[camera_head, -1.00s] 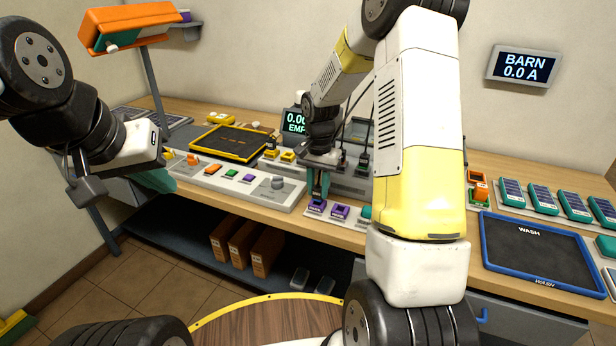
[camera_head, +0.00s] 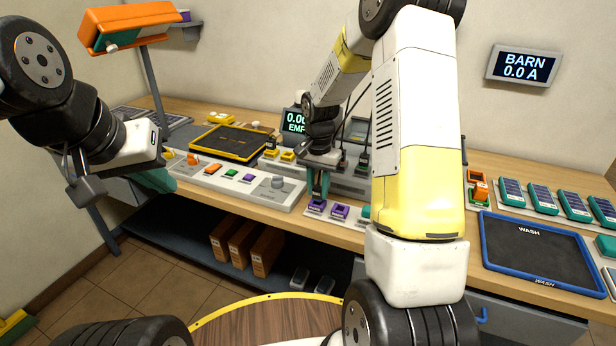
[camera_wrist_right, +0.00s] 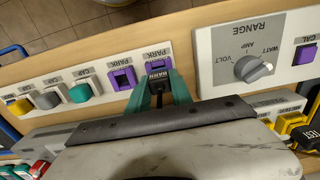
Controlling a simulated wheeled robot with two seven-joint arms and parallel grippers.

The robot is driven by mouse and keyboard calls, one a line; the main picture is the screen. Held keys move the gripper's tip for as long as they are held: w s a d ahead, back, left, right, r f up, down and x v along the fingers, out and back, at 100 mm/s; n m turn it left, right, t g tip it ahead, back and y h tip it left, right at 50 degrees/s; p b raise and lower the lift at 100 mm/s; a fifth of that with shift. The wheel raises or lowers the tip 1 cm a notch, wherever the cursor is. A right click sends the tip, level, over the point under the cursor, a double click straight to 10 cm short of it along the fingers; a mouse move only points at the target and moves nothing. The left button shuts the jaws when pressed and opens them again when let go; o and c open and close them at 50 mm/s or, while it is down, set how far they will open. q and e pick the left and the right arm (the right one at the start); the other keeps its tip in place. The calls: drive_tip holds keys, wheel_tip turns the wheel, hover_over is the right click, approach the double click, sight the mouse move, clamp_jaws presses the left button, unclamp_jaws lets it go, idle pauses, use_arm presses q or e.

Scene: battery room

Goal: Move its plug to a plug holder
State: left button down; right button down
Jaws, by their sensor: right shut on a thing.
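My right gripper (camera_head: 318,186) points down at the front of the bench, directly over the left of two purple plug holders (camera_head: 316,206). In the right wrist view its teal fingers (camera_wrist_right: 159,86) are shut on a small dark plug (camera_wrist_right: 158,78) with a white label. The plug is at the purple holder marked PARK (camera_wrist_right: 158,63); I cannot tell how deep it sits. The other purple PARK holder (camera_wrist_right: 122,78) beside it looks empty. My left gripper (camera_head: 85,188) is at the left, away from the bench items; its jaws are not clear.
A grey panel with a range knob (camera_head: 278,182) lies left of the holders. Teal, grey and yellow caps (camera_wrist_right: 48,99) stand in a row beyond them. A blue-rimmed WASH tray (camera_head: 540,252) is at the right. A yellow-rimmed black tray (camera_head: 232,142) is at the back left.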

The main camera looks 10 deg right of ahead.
sight(318, 188)
drive_tip(key=shift+f, duration=0.5)
drive_tip(key=c, duration=1.4)
unclamp_jaws()
drive_tip(key=shift+c, duration=0.2)
drive_tip(key=shift+r, duration=5.5)
